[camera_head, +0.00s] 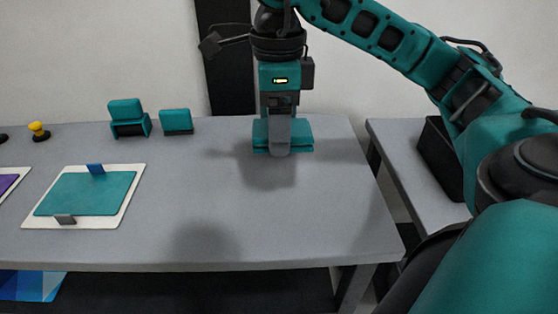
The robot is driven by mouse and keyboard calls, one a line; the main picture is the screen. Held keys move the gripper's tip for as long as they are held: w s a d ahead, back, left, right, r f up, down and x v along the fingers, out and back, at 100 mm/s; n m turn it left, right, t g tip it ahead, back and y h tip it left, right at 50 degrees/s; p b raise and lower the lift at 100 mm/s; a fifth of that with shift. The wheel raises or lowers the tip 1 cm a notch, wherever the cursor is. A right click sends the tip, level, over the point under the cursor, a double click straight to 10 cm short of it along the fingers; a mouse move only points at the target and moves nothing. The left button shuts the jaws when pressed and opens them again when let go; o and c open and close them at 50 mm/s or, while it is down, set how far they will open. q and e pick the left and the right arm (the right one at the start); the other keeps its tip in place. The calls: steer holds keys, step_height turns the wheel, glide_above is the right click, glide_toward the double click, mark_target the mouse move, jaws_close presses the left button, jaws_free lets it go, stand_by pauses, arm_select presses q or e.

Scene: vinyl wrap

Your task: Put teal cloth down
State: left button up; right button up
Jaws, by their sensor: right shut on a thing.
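My right gripper (280,146) points straight down at the back right of the grey table (300,220). It is shut on the teal cloth (302,136), a flat folded piece that shows on both sides of the fingers. The cloth is at or just above the table top; I cannot tell whether it touches. My left gripper is not in view.
A white board (130,205) with a teal sheet (90,194), a blue clip and a grey clip lies at the left. A black bin (440,155) stands on the right table. The table's middle is clear.

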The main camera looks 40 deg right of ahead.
glide_above(279, 188)
step_height(279, 188, down, 5)
steer(key=shift+f+b, duration=0.1)
steer(key=shift+b, duration=0.2)
step_height(279, 188, down, 4)
steer(key=shift+f+b, duration=0.2)
steer(key=shift+b, duration=0.2)
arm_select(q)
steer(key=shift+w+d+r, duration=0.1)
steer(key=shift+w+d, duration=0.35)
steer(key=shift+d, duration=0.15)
arm_select(e)
steer(key=shift+f, duration=0.2)
steer(key=shift+f, duration=0.1)
steer(key=shift+f, duration=0.15)
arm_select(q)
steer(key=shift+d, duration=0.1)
arm_select(e)
steer(key=o, duration=1)
